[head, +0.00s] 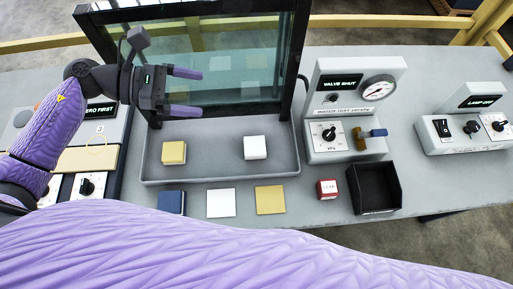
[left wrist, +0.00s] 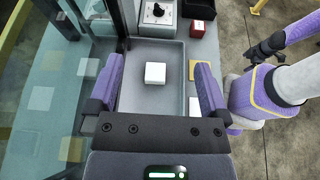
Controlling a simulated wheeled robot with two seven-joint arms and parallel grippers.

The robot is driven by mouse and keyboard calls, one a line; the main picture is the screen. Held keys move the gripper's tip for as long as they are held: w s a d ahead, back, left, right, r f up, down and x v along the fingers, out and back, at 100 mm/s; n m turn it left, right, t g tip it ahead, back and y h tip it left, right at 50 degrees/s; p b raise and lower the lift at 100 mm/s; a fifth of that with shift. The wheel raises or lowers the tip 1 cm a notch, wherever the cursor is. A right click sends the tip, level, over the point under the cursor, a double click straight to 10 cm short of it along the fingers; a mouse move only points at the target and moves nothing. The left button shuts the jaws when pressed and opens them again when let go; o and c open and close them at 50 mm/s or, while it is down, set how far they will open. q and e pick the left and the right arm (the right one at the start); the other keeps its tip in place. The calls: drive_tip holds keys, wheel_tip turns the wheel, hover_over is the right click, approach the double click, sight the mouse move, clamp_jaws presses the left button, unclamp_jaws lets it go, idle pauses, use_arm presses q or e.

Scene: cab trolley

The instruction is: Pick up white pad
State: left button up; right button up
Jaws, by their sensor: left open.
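The white pad (head: 255,147) is a small block lying in the right half of the shallow grey tray (head: 215,174). In the left wrist view the white pad (left wrist: 155,73) appears between the two purple fingers, at a distance below them. My left gripper (head: 198,92) is open and empty, in front of the glass panel, up and to the left of the pad in the head view. A flat white square (head: 221,203) lies on the table in front of the tray. My right gripper is not seen.
A cream pad (head: 174,152) lies in the tray's left half. A dark-framed glass panel (head: 225,72) rises behind the tray. A blue square (head: 171,202), a yellow square (head: 270,199), a red block (head: 327,189) and a black bin (head: 374,190) are in front. A gauge unit (head: 347,110) stands right.

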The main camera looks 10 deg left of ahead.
use_arm(q)
drive_tip(key=b, duration=1.7)
approach(245, 145)
drive_tip(key=shift+d+n, duration=0.25)
drive_tip(key=shift+n, duration=0.05)
drive_tip(key=shift+d+p, duration=0.25)
drive_tip(key=shift+p, duration=0.05)
drive_tip(key=x, duration=0.3)
drive_tip(key=b+x, duration=0.1)
drive_tip(key=x, duration=0.5)
drive_tip(key=shift+w+f, duration=0.15)
drive_tip(key=shift+f, duration=0.25)
drive_tip(key=c, duration=1)
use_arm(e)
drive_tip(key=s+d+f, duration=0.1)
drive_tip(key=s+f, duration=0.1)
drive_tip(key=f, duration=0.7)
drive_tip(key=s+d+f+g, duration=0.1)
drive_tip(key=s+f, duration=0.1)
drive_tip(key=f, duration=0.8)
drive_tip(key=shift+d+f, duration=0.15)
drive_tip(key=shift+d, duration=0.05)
